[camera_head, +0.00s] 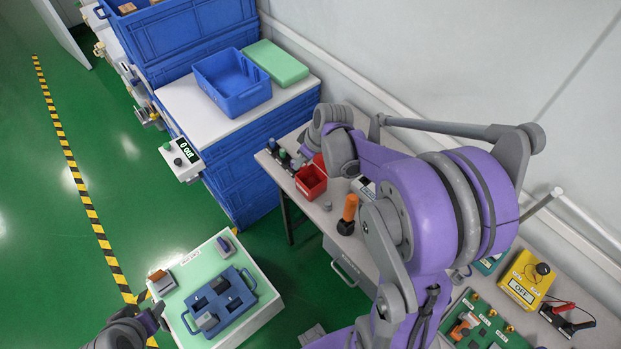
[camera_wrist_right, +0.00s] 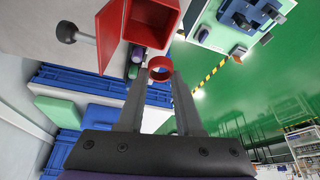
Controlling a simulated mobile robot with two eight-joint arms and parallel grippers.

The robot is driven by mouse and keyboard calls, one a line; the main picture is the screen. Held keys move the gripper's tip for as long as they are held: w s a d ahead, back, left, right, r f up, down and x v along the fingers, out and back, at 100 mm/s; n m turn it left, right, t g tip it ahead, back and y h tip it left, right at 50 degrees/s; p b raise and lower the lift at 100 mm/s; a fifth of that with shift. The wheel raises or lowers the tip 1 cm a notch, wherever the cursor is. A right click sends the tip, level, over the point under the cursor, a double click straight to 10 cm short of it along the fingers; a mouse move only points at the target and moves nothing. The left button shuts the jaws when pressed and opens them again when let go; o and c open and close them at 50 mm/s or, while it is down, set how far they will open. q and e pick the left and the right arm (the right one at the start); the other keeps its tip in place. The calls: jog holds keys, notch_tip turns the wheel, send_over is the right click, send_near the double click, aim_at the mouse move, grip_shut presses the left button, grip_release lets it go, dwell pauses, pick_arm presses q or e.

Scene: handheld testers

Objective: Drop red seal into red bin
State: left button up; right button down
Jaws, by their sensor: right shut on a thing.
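The red seal, a ring (camera_wrist_right: 160,68), is held between the fingertips of my right gripper (camera_wrist_right: 160,74) in the right wrist view. The red bin (camera_wrist_right: 110,36) is just beyond the fingertips there, its open inside partly showing; the seal looks close to the rim but apart from it. In the head view the red bin (camera_head: 311,183) stands on the grey bench, and my right arm reaches over from the right with its wrist just behind the bin. The right fingertips are mostly hidden there. My left gripper (camera_head: 150,308) is at the lower left, partly cut off, beside the pale green-topped stand.
Small dark and green-capped items (camera_head: 284,156) stand left of the bin. An orange-handled tool (camera_head: 349,212) stands to its right. Blue crates (camera_head: 247,185) with a blue tray (camera_head: 235,99) rise at the left. The stand (camera_head: 252,313) carries a blue fixture (camera_head: 229,308).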

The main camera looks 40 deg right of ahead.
jog(key=s+d+r+n, duration=0.2)
jog(key=d+r, duration=0.2)
jog(key=r, duration=0.1)
pick_arm(q)
jog(key=f+b, duration=0.1)
jog(key=s+f+b, duration=0.1)
jog(key=shift+s+a+f, duration=0.1)
jog(key=shift+s+f, duration=0.1)
jog(key=shift+f, duration=0.2)
pick_arm(e)
jog(key=shift+y, duration=0.3)
notch_tip(320, 180, down, 6)
jog(key=shift+r, duration=0.1)
jog(key=shift+c, duration=2.4)
grip_release()
pick_arm(q)
jog(key=shift+w+r, duration=0.2)
jog(key=shift+r, duration=0.35)
pick_arm(e)
jog(key=v, duration=1)
jog(key=shift+r, duration=0.4)
